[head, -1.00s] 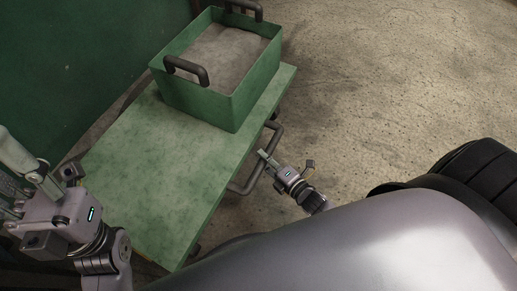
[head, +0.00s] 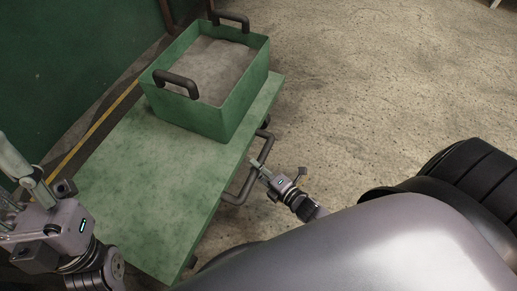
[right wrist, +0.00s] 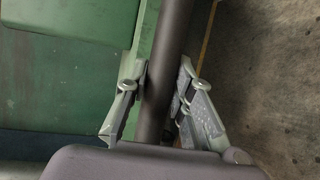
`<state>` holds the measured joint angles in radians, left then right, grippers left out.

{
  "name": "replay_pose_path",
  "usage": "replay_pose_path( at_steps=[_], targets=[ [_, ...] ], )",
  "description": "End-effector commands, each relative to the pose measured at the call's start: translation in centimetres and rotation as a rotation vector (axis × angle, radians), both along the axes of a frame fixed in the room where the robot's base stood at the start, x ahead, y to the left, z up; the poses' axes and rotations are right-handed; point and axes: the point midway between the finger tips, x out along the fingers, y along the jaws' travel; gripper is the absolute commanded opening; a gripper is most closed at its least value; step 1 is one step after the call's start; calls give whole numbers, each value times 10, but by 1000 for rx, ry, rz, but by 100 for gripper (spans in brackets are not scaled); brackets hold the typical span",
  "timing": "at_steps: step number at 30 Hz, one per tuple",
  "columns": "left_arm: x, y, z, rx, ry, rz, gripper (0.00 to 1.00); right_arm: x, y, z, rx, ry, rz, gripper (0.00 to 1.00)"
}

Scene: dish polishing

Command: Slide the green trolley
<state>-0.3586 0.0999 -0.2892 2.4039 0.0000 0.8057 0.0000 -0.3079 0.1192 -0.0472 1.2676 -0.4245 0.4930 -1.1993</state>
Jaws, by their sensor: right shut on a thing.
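The green trolley (head: 130,195) has a flat worn top and a dark bar handle (head: 235,197) along its right side. My right gripper (head: 257,164) is at that handle. In the right wrist view the handle (right wrist: 165,75) runs between the two fingers of the right gripper (right wrist: 162,88), which are closed around it. My left gripper (head: 15,168) is at the left edge, apart from the handle; its finger opening is not clear. A green box (head: 238,98) with grey content and two dark handles sits on the far part of the trolley top.
A dark green wall (head: 80,60) stands at the upper left. A yellow floor line (head: 95,130) runs between wall and trolley. The concrete floor (head: 390,80) right of the trolley is clear.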

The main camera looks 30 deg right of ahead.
Motion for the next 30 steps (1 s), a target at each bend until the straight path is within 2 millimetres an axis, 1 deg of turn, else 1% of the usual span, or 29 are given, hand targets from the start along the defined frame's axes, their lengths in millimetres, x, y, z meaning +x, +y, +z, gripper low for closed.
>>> replay_pose_path(
  at_steps=[1, 6, 7, 15, 25, 28, 30],
  targets=[
    [0, 0, 0, 0, 0, 0, 40, -4, -4, -3, -6, 8, -2, 0],
    [0, 0, 0, 0, 0, 0, 40, -5, -4, -3, -7, 9, -2, 0],
    [0, 0, 0, 0, 0, 0, 40, -5, -4, -4, -7, 9, -2, 24],
    [-1, -1, 0, -1, -1, -5, 40, -3, -3, -2, -5, 6, -1, 42],
    [0, -1, 0, -1, -1, -6, 40, -4, -2, -1, -3, 3, 0, 43],
    [0, -1, 0, -1, -1, -5, 40, -12, -4, 0, -4, 5, -1, 43],
    [0, -1, 0, -1, -1, -5, 40, -22, -7, 1, -3, 6, -1, 43]
  ],
)
